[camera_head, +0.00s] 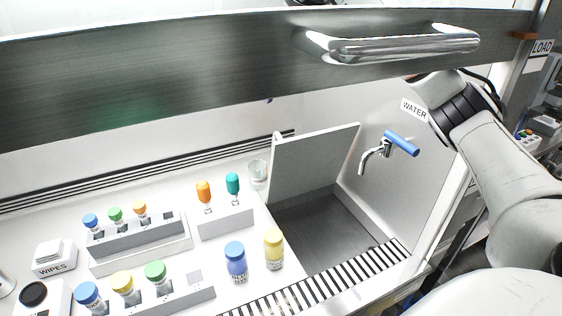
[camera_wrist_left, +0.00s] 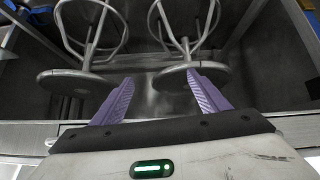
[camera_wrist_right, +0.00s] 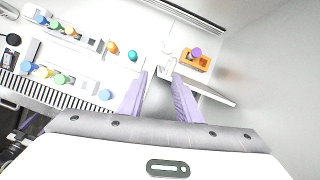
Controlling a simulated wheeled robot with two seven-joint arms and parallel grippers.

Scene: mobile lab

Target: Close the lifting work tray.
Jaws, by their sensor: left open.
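The lifting work tray (camera_head: 312,160) is a white panel standing raised and tilted at the back left of a grey sunken basin (camera_head: 320,235). In the right wrist view the tray (camera_wrist_right: 212,90) shows nearly edge-on, just beyond my right fingertips. My right gripper (camera_wrist_right: 160,76) is open above the basin, its two purple fingers apart with nothing clearly between them; whether a finger touches the tray cannot be told. In the head view the raised sash hides this gripper. My left gripper (camera_wrist_left: 160,78) is open and empty, pointing at stools away from the tray.
The steel sash (camera_head: 200,75) with its handle (camera_head: 400,45) crosses the upper head view. A water tap (camera_head: 375,152) stands right of the basin. Bottles, including a blue one (camera_head: 236,262) and a yellow one (camera_head: 273,250), stand left of it. An orange holder (camera_wrist_right: 196,61) sits beyond the tray.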

